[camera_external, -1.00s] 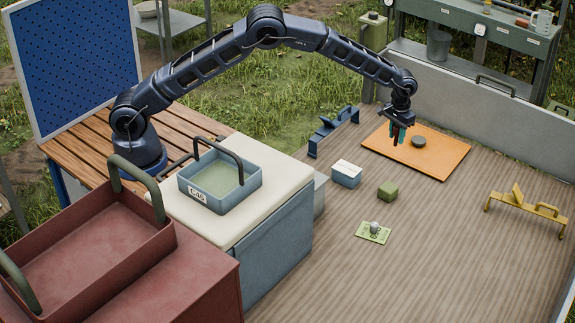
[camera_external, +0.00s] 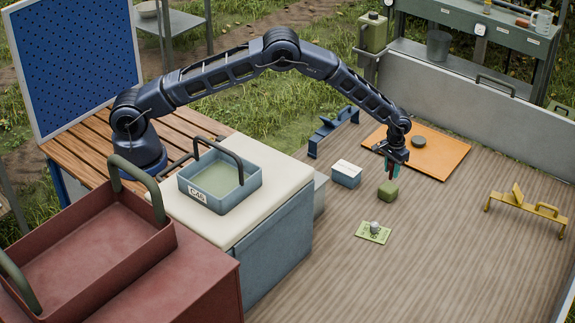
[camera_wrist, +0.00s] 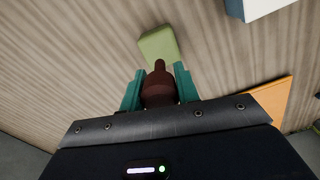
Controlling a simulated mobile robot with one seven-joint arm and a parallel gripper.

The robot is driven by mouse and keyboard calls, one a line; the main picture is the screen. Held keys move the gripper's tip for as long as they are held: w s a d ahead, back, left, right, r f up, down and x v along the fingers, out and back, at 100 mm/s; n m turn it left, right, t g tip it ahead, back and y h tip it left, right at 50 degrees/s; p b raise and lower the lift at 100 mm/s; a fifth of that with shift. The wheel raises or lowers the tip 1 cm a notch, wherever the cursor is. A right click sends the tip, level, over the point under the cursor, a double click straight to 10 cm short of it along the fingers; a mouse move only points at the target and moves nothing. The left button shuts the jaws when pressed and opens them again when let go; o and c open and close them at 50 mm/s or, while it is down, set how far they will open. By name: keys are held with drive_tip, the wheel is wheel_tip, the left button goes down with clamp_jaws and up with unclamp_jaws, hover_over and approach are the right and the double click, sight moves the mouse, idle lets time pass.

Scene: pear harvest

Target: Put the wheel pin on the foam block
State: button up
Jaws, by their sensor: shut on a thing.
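The foam block (camera_external: 388,191) is a small green block on the plank floor; it also shows in the wrist view (camera_wrist: 159,43), just beyond my fingertips. My gripper (camera_external: 392,170) has teal fingers and is above and slightly behind the block. In the wrist view my gripper (camera_wrist: 158,84) is shut on a dark red-brown piece with a narrow tip, which I take to be the wheel pin (camera_wrist: 159,90). The pin's tip points toward the green block. Whether pin and block touch, I cannot tell. The pin is mostly hidden by the fingers in the external view.
An orange board (camera_external: 445,157) with a dark round piece (camera_external: 418,141) lies behind my gripper. A blue-and-white box (camera_external: 346,174) stands left of the block. A green card (camera_external: 373,233) with a small grey object lies in front. A yellow stand (camera_external: 526,207) is at right.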

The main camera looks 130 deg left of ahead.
sight(390, 179)
drive_tip(key=shift+f, duration=1.65)
drive_tip(key=shift+f, duration=0.1)
drive_tip(key=o, duration=1)
wheel_tip(390, 179, up, 12)
drive_tip(key=shift+r, duration=0.1)
